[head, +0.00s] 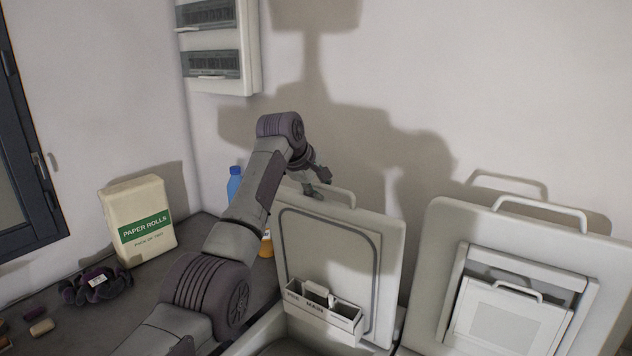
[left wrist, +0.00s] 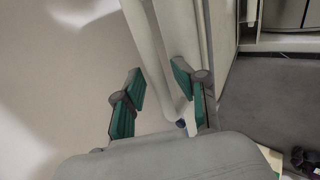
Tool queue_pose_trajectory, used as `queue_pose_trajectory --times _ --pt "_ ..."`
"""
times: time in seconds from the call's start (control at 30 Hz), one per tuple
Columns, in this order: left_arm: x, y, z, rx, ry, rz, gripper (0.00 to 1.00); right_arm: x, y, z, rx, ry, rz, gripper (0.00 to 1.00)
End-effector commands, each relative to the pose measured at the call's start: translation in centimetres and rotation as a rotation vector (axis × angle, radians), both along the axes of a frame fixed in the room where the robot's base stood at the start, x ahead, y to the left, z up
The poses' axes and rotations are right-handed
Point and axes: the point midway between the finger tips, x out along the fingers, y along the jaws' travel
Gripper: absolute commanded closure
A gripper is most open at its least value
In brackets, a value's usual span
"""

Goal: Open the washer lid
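The washer lid (head: 335,250) stands upright, raised, in the head view. A detergent tray (head: 322,312) marked with compartment names sits at the opening below its inner face. The lid's bar handle (head: 343,193) is at its top edge. My left gripper (head: 318,183) is at the left part of this handle. In the left wrist view its teal-padded fingers (left wrist: 160,98) are apart, with the pale handle bar (left wrist: 152,55) running between them; whether either pad touches it I cannot tell. My right gripper is not in view.
A second machine's lid (head: 440,245), with a framed panel inside, stands raised at the right. A paper rolls pack (head: 140,220), a dark scrunchie (head: 97,286) and a blue bottle (head: 234,184) stand on the grey surface at the left. A wall box (head: 217,48) hangs above.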

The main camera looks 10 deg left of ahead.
Motion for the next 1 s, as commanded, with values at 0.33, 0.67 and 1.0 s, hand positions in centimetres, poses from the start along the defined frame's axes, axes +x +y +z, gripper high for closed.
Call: queue_pose_trajectory --times 0.33,0.67,1.0 --pt "-3.6 1.3 4.8 -0.001 -0.006 0.001 0.61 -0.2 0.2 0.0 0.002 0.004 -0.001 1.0" --pt "-6.7 2.4 8.7 0.0 -0.001 0.0 0.61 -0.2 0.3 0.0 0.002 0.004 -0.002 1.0" --pt "-7.1 2.5 9.1 0.0 0.001 -0.001 0.61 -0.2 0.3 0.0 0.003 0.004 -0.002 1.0"
